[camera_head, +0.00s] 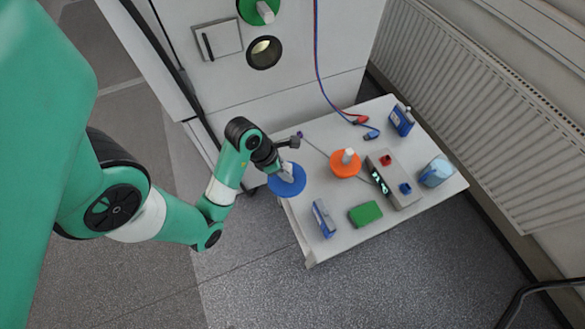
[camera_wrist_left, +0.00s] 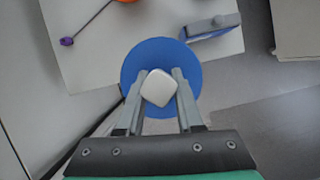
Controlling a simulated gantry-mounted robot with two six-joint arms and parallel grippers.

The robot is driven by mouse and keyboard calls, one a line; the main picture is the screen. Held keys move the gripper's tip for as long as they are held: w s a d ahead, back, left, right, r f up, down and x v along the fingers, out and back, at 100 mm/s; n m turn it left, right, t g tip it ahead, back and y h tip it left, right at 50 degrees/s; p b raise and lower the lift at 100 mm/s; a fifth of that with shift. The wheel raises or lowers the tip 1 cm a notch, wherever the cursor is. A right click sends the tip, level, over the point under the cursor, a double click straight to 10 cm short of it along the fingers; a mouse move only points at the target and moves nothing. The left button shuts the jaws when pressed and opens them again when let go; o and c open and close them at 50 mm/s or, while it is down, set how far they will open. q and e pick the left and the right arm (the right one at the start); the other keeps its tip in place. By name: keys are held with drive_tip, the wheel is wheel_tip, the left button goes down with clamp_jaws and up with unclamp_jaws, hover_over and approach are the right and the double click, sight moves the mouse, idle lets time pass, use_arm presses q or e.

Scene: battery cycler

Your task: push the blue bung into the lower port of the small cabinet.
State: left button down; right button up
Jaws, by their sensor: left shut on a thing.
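The blue bung (camera_head: 286,187) is a blue disc with a pale grip. My left gripper (camera_head: 286,169) is shut on that grip, at the left edge of the table. In the left wrist view, the two fingers (camera_wrist_left: 159,78) clasp the pale square grip, with the blue disc (camera_wrist_left: 160,50) spreading beyond them. The disc overlaps the table edge in both views. The small cabinet (camera_head: 300,88) stands behind the table. Its lower port (camera_head: 263,52) is a dark, open round hole. A green bung (camera_head: 258,10) sits above it at the top edge. My right gripper is not in view.
The white table (camera_head: 340,245) carries an orange bung (camera_head: 345,164), a grey device (camera_head: 393,180), a green block (camera_head: 365,213), a blue-and-grey box (camera_head: 324,219) and other small items. Red and blue cables (camera_head: 316,50) hang before the cabinet. A radiator (camera_head: 480,110) stands right.

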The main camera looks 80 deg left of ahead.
sight(288, 165)
use_arm(q)
drive_tip(key=shift+a+r+p, duration=0.1)
drive_tip(key=shift+r+p, duration=0.9)
drive_tip(key=shift+r, duration=0.05)
wheel_tip(288, 165, up, 3)
drive_tip(key=p, duration=0.3)
wheel_tip(288, 165, up, 14)
drive_tip(key=p, duration=1.4)
drive_tip(key=shift+r, duration=0.2)
